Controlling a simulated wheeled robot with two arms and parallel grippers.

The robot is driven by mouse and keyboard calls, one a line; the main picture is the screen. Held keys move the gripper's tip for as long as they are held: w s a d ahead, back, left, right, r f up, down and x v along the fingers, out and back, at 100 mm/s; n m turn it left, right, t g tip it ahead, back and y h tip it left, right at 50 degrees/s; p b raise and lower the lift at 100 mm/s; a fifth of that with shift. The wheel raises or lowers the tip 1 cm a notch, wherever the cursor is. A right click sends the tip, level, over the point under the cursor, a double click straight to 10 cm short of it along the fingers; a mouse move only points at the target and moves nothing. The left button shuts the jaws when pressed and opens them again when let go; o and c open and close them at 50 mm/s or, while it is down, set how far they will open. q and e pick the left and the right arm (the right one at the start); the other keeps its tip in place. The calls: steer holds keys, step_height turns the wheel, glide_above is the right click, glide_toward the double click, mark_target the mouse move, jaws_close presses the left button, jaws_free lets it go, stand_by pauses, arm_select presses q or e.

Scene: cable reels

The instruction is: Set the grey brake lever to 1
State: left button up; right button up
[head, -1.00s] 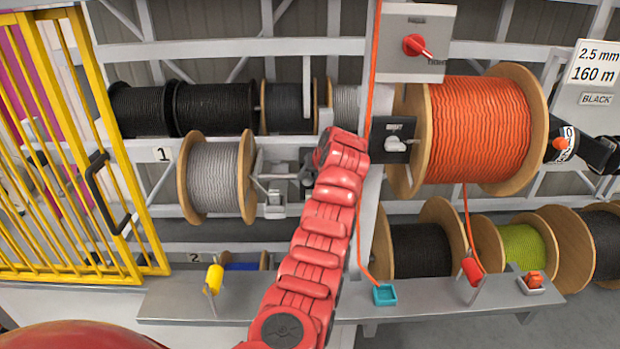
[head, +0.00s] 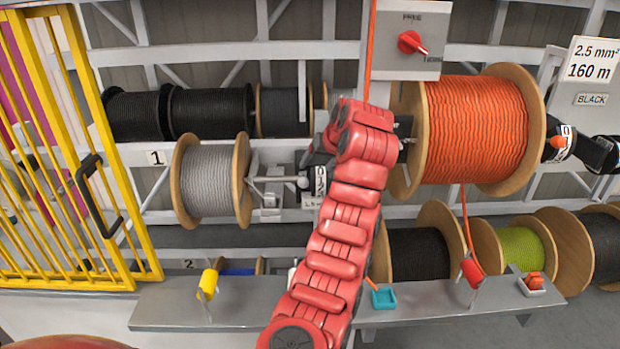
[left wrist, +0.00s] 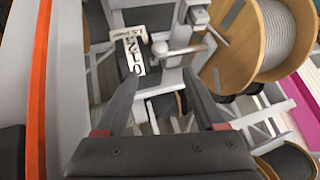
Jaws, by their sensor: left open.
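The grey brake lever (head: 280,180) sticks out beside the grey cable reel (head: 212,180) marked 1. Its round knob is at the edge of a white number plate (head: 320,181). In the left wrist view the lever (left wrist: 180,48) has its knob close to the plate (left wrist: 134,52); the exact number it points at is unclear. My left gripper (left wrist: 160,82) is open and empty, with its two fingers pointing toward the knob and plate, apart from them. In the head view my red left arm hides most of this gripper. My right gripper is not in view.
A large orange reel (head: 478,130) stands right of my arm, with an orange-knobbed lever (head: 558,142) beyond it. A grey box with a red switch (head: 411,42) is above. A yellow gate (head: 75,150) stands left. A grey bench (head: 250,312) runs along the front.

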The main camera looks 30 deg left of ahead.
arm_select(q)
steer(key=b+v, duration=0.1)
steer(key=v, duration=0.5)
steer(key=shift+r, duration=0.2)
steer(key=shift+s+d+f, duration=0.1)
steer(key=shift+s+d, duration=0.05)
